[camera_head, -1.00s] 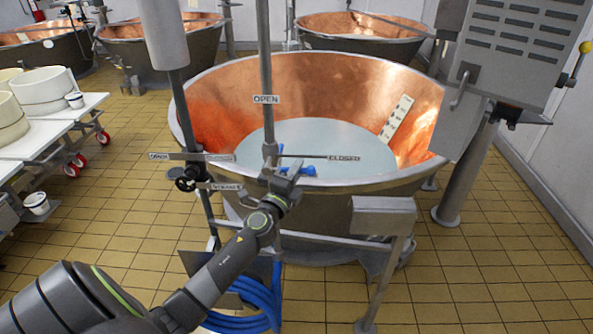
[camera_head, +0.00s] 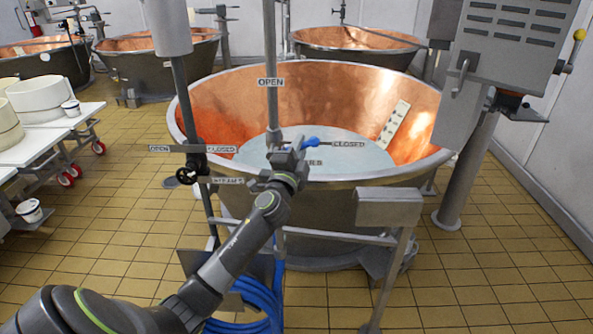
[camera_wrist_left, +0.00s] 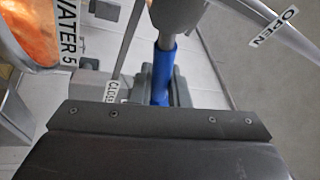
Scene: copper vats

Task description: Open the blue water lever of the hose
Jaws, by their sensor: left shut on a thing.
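The blue water lever (camera_head: 312,141) shows just past my left gripper (camera_head: 289,157), at the foot of the vertical pipe by the vat's near rim. Its blue end points right, toward the CLOSED label (camera_head: 349,145). The OPEN label (camera_head: 271,83) is higher on the pipe. In the left wrist view the blue sleeve of the lever (camera_wrist_left: 163,70) runs down between the jaws of my left gripper (camera_wrist_left: 162,94), which is shut on it. The gripper hides part of the lever and its valve. The blue hose (camera_head: 258,305) hangs coiled below. My right gripper is out of view.
The copper vat (camera_head: 215,100) stands right behind the gripper. A second valve with a black handwheel (camera_head: 188,175) and OPEN and CLOSED labels is to the left. A metal stand (camera_head: 390,208) is to the right.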

